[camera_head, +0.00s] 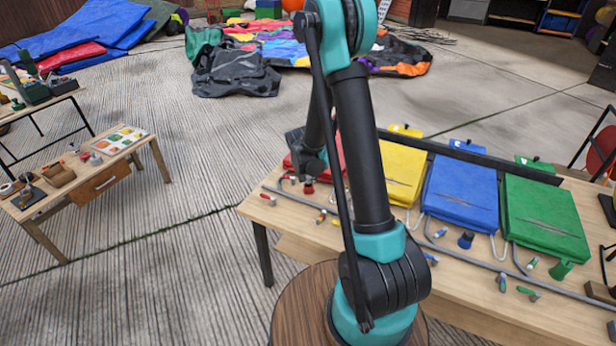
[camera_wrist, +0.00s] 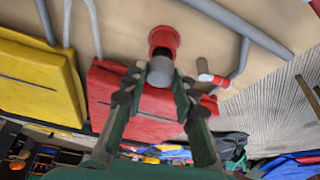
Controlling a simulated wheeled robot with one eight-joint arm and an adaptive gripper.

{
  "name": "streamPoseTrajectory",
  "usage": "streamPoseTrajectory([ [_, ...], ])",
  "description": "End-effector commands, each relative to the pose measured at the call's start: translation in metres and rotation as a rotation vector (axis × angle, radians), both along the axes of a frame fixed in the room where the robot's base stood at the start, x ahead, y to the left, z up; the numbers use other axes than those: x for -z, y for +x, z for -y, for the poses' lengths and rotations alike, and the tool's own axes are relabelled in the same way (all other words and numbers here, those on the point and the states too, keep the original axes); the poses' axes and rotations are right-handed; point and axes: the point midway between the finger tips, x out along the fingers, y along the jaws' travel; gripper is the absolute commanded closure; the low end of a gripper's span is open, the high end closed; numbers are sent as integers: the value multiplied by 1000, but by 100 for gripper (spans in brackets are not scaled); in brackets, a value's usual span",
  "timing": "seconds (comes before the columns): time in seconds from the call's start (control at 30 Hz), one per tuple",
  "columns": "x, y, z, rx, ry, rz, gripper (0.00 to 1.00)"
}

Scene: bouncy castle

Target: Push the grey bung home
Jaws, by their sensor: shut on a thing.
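My gripper (camera_wrist: 160,88) is shut on a grey, rounded bung (camera_wrist: 160,72), which sits between the fingertips. Directly beyond the bung in the wrist view is a red, cup-like fitting (camera_wrist: 164,36) with a dark mouth. The grey bung overlaps or meets the near side of this mouth; I cannot tell whether it is inside. A red pad (camera_wrist: 105,88) lies behind the fingers and is partly covered by them. In the head view the gripper is low over the table's left part, beside the red fitting (camera_head: 308,187), and the bung cannot be made out.
The wooden table (camera_head: 262,212) also holds yellow (camera_head: 402,168), blue (camera_head: 460,192) and green (camera_head: 545,215) pads, grey tubing, a blue cone (camera_head: 466,240), a green cone (camera_head: 562,269) and several small plugs. A red-and-white plug (camera_wrist: 213,79) lies just right of the fingers.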

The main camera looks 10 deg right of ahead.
Motion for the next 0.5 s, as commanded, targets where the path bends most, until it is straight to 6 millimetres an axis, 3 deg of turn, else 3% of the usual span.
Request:
streamPoseTrajectory([
  [0.5, 10, 0, 0, 0, 0, 0, 92],
])
